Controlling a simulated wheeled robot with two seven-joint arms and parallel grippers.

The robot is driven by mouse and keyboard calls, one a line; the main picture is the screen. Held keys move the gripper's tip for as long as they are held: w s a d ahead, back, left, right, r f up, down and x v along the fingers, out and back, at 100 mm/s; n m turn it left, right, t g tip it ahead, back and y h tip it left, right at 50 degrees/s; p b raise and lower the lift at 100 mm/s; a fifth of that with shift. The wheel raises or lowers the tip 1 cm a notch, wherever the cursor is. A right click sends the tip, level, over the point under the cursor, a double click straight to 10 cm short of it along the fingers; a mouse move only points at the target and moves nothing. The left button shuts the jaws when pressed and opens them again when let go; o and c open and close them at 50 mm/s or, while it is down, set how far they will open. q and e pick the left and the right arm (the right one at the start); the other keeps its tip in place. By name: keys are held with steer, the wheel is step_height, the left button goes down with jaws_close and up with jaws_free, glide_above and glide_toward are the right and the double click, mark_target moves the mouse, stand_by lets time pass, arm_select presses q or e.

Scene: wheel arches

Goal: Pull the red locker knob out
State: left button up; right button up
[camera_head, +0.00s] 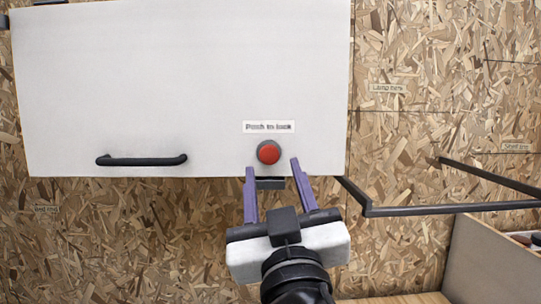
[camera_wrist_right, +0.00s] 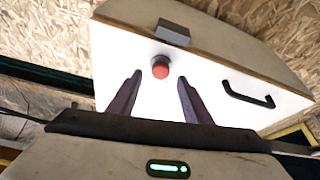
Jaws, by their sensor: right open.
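The red knob (camera_head: 268,153) sits in a dark round collar low on the right of a white locker door (camera_head: 180,80). A label reading "Push to lock" (camera_head: 268,127) is just above it. My right gripper (camera_head: 272,167) is open and empty, its two purple fingers pointing at the knob from below. In the right wrist view the knob (camera_wrist_right: 160,67) shows beyond the fingertips and between their lines, apart from both. My left gripper is not in view.
A black bar handle (camera_head: 142,160) is on the door's lower left. A black rail (camera_head: 450,208) juts out at the right, above a light bin (camera_head: 490,262).

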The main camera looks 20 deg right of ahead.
mark_target(269, 158)
steer(key=shift+p+x, duration=0.5)
steer(key=shift+x, duration=1.9)
steer(key=shift+c, duration=0.3)
steer(key=shift+a+f, duration=0.1)
jaws_close()
